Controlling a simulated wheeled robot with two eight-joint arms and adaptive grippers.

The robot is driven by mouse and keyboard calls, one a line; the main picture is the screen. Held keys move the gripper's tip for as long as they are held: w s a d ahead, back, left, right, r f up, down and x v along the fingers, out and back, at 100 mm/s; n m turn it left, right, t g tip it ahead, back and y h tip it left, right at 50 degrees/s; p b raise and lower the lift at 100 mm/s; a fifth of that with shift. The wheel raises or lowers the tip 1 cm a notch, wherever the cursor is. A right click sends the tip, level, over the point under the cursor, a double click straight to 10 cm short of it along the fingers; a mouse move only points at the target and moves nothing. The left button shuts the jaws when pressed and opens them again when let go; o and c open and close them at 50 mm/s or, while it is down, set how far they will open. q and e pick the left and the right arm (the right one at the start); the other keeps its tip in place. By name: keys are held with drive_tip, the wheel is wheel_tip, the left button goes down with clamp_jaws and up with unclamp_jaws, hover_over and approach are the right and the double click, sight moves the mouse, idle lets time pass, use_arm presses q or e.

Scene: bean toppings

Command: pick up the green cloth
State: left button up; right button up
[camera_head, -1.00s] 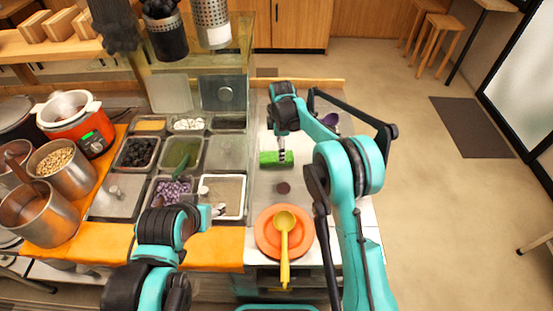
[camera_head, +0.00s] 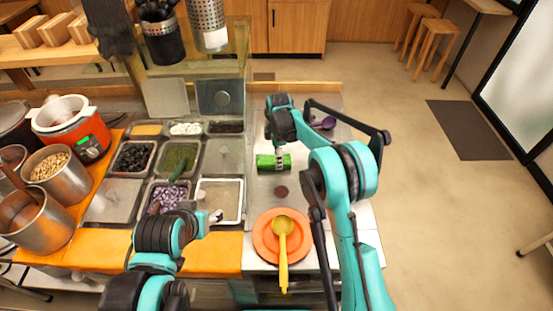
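The green cloth (camera_head: 266,162) lies on the grey counter right of the topping trays, folded or bunched into a small block. My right gripper (camera_head: 279,160) points down at the cloth's right part, with its fingertips over it or against it. Whether the fingers are closed on the cloth is too small to tell. My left gripper (camera_head: 216,216) hangs over the front edge of the empty white-rimmed tray, away from the cloth. I cannot tell its finger opening.
An orange plate (camera_head: 262,248) with a yellow ladle (camera_head: 282,255) lies in front of the cloth. A dark round object (camera_head: 281,191) sits between them. A purple ladle (camera_head: 326,123) lies behind my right arm. Topping trays (camera_head: 180,156) fill the left.

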wheel_tip(320, 180, up, 5)
drive_tip(key=shift+s+d+f+p, duration=0.1)
drive_tip(key=shift+f+p, duration=0.1)
drive_tip(key=shift+p, duration=0.6)
drive_tip(key=s+d+r+p, duration=0.2)
drive_tip(key=s+d+r, duration=0.4)
drive_tip(key=d, duration=0.3)
drive_tip(key=shift+s, duration=0.55)
drive_tip(key=shift+r, duration=0.1)
drive_tip(key=o, duration=0.4)
drive_tip(key=shift+c, duration=1.3)
